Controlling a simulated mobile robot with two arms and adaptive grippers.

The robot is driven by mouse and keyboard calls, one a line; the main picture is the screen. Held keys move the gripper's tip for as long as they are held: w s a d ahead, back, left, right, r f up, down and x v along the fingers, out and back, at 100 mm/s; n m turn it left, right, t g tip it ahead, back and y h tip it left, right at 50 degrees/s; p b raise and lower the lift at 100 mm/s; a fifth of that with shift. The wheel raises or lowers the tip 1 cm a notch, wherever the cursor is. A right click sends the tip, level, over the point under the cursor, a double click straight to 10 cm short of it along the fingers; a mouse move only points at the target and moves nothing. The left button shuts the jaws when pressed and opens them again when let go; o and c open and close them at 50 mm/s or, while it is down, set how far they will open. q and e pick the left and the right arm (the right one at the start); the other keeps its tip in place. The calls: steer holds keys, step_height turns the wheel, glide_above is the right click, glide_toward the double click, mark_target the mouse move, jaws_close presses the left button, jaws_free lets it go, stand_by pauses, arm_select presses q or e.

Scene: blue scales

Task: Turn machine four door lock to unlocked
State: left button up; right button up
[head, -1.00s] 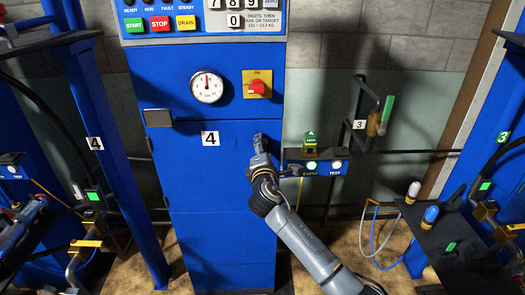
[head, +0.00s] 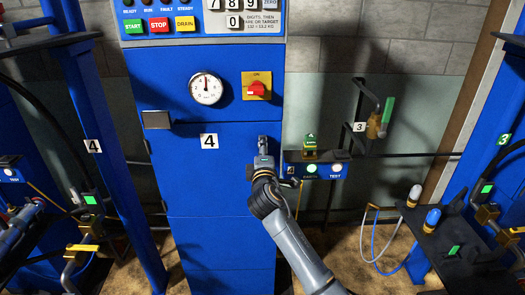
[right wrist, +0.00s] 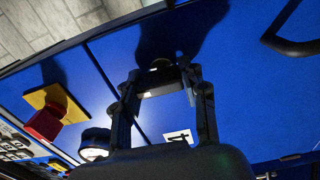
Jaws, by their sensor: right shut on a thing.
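Machine four is the tall blue cabinet (head: 222,190) with a white number 4 plate (head: 209,141), in the middle of the head view. The plate also shows in the right wrist view (right wrist: 177,137). My right gripper (head: 262,143) is at the right edge of the cabinet's front, right of the plate. In the right wrist view my right gripper (right wrist: 162,78) is shut on a small dark part on the blue panel, taken to be the door lock (right wrist: 160,64). The fingers hide most of it, so its turned position cannot be told. My left gripper is not in view.
A red switch on a yellow plate (head: 257,88) and a round gauge (head: 206,88) sit above. A dark handle (head: 156,120) is on the cabinet's left. A small test box (head: 318,169) and black pipework (head: 372,120) stand close on the right.

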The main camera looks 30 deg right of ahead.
steer(key=o, duration=1.2)
steer(key=shift+c, duration=0.2)
steer(key=v, duration=1.2)
